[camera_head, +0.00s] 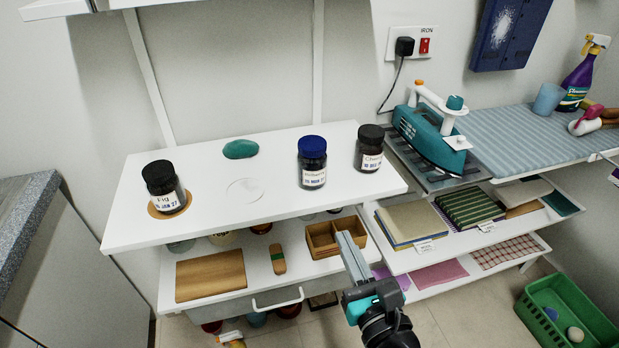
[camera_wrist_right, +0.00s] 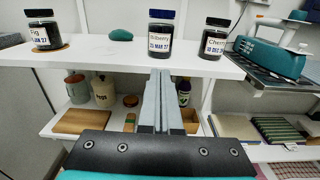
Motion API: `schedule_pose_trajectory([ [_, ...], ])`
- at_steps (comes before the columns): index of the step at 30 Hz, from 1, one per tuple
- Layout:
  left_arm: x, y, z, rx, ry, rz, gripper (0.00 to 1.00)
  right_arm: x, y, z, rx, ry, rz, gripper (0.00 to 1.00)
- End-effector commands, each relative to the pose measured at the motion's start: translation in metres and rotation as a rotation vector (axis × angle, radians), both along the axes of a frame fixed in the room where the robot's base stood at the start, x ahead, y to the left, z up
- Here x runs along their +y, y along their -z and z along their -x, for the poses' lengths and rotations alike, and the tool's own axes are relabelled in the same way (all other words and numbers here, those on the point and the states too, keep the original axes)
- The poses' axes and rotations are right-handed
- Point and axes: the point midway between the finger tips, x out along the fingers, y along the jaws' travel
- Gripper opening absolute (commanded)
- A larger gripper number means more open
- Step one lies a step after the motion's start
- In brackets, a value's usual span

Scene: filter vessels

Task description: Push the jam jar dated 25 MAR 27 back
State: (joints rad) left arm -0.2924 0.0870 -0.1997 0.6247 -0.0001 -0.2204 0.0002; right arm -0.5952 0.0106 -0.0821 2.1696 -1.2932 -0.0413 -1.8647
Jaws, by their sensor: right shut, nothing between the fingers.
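Three dark jam jars stand upright on the white upper shelf (camera_head: 230,220). The middle one, a blue-lidded jar (camera_head: 312,162), has a label ending in "berry" and a date that seems to read MAR 27; its day is hard to read. It also shows in the wrist view (camera_wrist_right: 160,38). The Fig jar (camera_head: 165,187), on a round cork mat, carries a JAN date. The Cherry jar (camera_head: 369,149) carries a DEC date. My right gripper (camera_head: 346,240) is shut and empty, at the shelf's front edge, apart from the blue-lidded jar. My left gripper is out of view.
A teal lump (camera_head: 240,149) and a clear disc (camera_head: 244,191) lie on the shelf left of the blue-lidded jar. The Cherry jar stands close on its right. A lower shelf holds a wooden board (camera_head: 210,275) and a divided box (camera_head: 322,238). An iron (camera_head: 432,135) stands right.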

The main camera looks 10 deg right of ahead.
Motion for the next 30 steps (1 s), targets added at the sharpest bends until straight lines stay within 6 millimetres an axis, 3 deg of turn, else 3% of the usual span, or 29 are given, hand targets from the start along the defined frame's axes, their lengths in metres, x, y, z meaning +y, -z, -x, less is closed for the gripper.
schedule_pose_trajectory([
  [8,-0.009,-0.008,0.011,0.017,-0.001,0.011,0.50,0.001,-0.007,-0.017,-0.013,-0.001,0.027,0.00],
  [30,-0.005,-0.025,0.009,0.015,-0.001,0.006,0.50,0.004,-0.005,-0.122,-0.010,0.001,0.022,0.00],
])
